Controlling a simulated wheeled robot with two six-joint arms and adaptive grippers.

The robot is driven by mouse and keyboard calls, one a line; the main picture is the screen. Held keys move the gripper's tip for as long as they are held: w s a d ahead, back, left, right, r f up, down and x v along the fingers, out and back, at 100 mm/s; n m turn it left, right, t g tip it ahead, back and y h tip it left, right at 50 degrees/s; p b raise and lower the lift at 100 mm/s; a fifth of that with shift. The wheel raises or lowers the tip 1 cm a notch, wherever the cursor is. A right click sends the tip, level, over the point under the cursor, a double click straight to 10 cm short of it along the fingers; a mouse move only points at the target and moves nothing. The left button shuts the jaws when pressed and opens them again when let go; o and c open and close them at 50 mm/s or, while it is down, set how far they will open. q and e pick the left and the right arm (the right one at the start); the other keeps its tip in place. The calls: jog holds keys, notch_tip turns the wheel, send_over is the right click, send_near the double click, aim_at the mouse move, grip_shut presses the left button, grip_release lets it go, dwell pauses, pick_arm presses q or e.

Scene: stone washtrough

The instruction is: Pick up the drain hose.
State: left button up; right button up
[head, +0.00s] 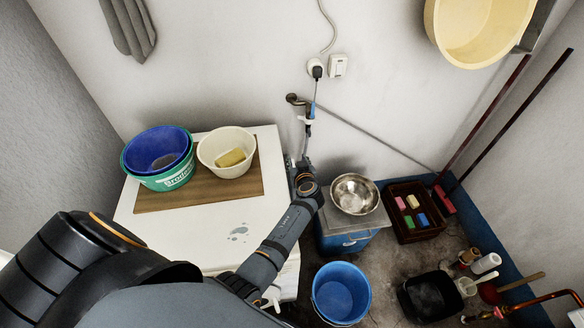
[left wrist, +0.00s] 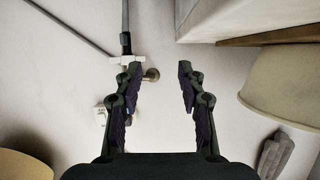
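A grey hose (left wrist: 125,22) runs from a white fitting (left wrist: 127,59) in the left wrist view, with a dark collar between them. The same fitting with a blue part (head: 308,119) shows in the head view. I cannot tell whether this hose is the drain hose. My left gripper (head: 299,166) is beside the right edge of the white machine (head: 210,237), below the fitting in the picture. In the left wrist view its fingers (left wrist: 158,68) are apart with nothing between them. The lower hose is partly hidden by my gripper. My right gripper is not in view.
A board (head: 152,202) on the machine holds blue and green basins (head: 160,178) and a cream basin (head: 207,148). A thin grey line (head: 375,141) slants along the wall. A metal bowl (head: 354,194) and blue bucket (head: 341,292) stand right of my arm.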

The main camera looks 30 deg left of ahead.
pick_arm(q)
jog(key=b, duration=0.6)
send_near(294, 164)
jog(key=f, duration=0.1)
jog(key=x, duration=0.2)
jog(key=b+x, duration=0.1)
jog(key=x, duration=0.1)
jog(key=b+x, duration=0.1)
jog(key=x, duration=0.2)
jog(key=shift+a+r, duration=0.15)
jog(key=shift+r, duration=0.15)
jog(key=shift+w+a+f+b, duration=0.1)
jog(key=shift+w+a+b, duration=0.2)
jog(key=shift+w, duration=0.1)
jog(key=shift+s, duration=0.1)
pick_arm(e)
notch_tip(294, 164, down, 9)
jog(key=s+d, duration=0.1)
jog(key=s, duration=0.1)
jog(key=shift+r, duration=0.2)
pick_arm(q)
grip_shut()
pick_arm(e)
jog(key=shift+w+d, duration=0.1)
